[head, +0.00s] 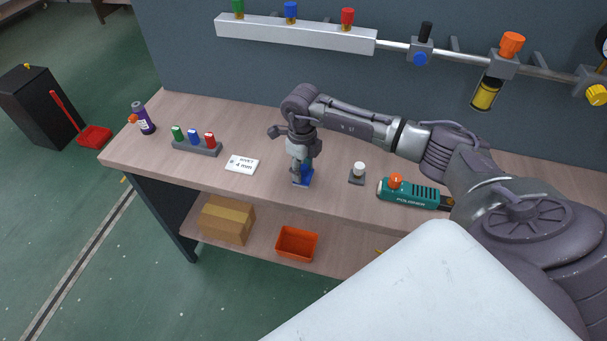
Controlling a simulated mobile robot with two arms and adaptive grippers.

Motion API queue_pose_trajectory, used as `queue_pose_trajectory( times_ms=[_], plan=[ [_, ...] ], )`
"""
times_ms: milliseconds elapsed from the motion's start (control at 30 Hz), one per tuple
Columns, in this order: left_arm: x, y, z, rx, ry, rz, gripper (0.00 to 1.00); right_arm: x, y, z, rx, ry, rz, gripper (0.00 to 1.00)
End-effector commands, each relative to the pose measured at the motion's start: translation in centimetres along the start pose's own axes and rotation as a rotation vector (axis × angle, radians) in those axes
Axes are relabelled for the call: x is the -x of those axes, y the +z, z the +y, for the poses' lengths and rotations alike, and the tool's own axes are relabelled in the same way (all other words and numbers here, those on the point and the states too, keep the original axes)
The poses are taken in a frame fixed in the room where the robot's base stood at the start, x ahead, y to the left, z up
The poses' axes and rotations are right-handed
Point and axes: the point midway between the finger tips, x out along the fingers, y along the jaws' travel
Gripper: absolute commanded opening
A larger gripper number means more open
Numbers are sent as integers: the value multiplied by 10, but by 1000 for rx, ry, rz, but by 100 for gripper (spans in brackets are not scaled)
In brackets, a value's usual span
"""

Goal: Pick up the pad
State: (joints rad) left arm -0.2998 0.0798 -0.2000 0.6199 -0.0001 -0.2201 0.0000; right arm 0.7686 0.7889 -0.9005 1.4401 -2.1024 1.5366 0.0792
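My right gripper (297,172) points down at the workbench (262,199), right above a small blue object (304,177). The blue object may be the pad. It is low at the bench top, partly hidden behind the fingers. The fingers are at or against it, but I cannot tell whether they are closed on it. A teal polisher (408,195) with an orange knob lies to the right. My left gripper is not in view.
A white-topped knob on a dark base (357,173) stands between the gripper and the polisher. A rivet card (242,164), a rack of coloured plugs (196,147) and a purple bottle (145,120) are left. A pipe manifold (295,33) runs along the wall.

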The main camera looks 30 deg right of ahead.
Motion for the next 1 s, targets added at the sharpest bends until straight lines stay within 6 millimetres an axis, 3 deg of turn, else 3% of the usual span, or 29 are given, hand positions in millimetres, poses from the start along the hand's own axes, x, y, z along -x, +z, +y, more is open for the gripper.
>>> queue_pose_trajectory(
  times_ms=[33, 200, 233, 633, 867, 1000],
  plan=[
    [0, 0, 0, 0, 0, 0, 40, 0, 0, 0, 0, 0, 0, 30],
    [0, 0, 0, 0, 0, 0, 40, 0, 0, 0, 0, 0, 0, 2],
    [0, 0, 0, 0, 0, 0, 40, 0, 0, 0, 0, 0, 0, 0],
    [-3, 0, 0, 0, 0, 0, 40, 6, 1, 0, 0, 0, -1, 0],
    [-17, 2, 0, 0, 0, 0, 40, 38, 2, -1, 0, -3, -7, 0],
    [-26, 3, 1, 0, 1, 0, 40, 56, -28, -16, -4, -6, 0, 0]
  ],
)
